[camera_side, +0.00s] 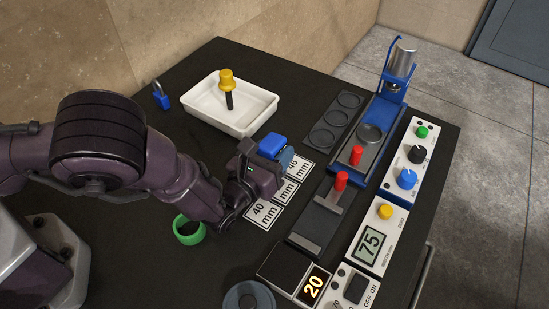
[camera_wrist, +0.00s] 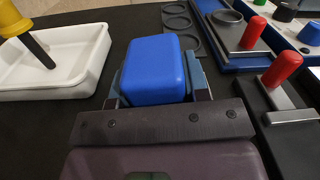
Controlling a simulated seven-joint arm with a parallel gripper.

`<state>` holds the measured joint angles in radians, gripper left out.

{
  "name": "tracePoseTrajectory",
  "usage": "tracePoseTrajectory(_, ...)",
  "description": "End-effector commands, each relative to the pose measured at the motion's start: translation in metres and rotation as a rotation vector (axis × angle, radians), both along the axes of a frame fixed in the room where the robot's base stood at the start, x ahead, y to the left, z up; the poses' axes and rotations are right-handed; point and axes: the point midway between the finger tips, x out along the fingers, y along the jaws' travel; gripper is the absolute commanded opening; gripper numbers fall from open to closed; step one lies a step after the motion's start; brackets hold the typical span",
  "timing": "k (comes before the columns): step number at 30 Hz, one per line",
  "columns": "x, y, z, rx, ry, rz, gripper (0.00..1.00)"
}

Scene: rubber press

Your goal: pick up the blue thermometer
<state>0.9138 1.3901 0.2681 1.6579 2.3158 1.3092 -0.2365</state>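A blue block with rounded edges (camera_wrist: 155,70), the only likely match for the blue thermometer, lies between my gripper's fingertips in the wrist view. It also shows in the side view (camera_side: 272,144) at the end of my gripper (camera_side: 277,157), over the far end of the size cards. In the wrist view, my gripper (camera_wrist: 158,88) has one slate-blue finger on each side of the block, with no clear gap. I cannot tell whether the fingers press on it or whether it is lifted. Any display or probe is hidden.
A white tray (camera_side: 207,116) holds a yellow-topped black tool (camera_side: 228,88). Right of my gripper are a slide with a red knob (camera_side: 341,181) and a blue press (camera_side: 391,88). A green ring (camera_side: 189,230) lies near my arm. A blue padlock (camera_side: 161,97) lies behind.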

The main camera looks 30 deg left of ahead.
Motion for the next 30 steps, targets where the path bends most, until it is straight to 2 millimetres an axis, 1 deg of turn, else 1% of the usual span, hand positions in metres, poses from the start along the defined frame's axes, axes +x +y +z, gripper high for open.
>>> tracePoseTrajectory(1,0.0,0.0,0.0,0.0,0.0,0.0,0.29)
tracePoseTrajectory(2,0.0,0.0,0.0,0.0,0.0,0.0,0.22)
tracePoseTrajectory(3,0.0,0.0,0.0,0.0,0.0,0.0,0.13)
tracePoseTrajectory(4,0.0,0.0,0.001,-0.001,-0.003,0.0,0.09)
tracePoseTrajectory(12,0.0,0.0,0.003,-0.001,-0.003,-0.001,0.09)
tracePoseTrajectory(17,0.001,-0.001,0.015,-0.002,-0.005,0.0,0.09)
tracePoseTrajectory(21,-0.002,0.001,0.038,-0.002,-0.004,0.001,0.09)
tracePoseTrajectory(23,-0.011,0.005,0.048,-0.001,-0.003,-0.001,0.09)
tracePoseTrajectory(29,-0.046,0.023,0.095,-0.004,-0.003,-0.001,0.09)
tracePoseTrajectory(30,-0.055,0.028,0.098,-0.001,-0.001,-0.001,0.09)
